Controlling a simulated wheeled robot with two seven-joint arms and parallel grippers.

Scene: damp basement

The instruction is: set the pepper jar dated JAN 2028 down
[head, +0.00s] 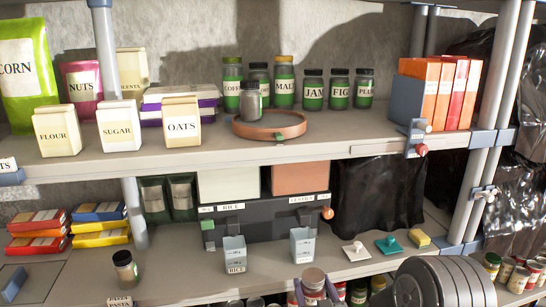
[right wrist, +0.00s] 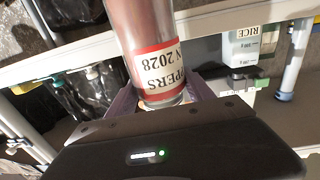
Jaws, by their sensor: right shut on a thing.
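The pepper jar (head: 314,278) is at the bottom of the head view, with a pinkish body and lid. My left gripper is not in view.
The upper shelf holds a turntable (head: 269,133) with one jar, a row of green-filled jars and orange boxes (head: 425,90). On the lower shelf stand a RICE cup (head: 235,254), another cup (head: 302,246) and a lone dark-lidded jar (head: 125,270). Bare shelf lies between the lone jar and RICE cup.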

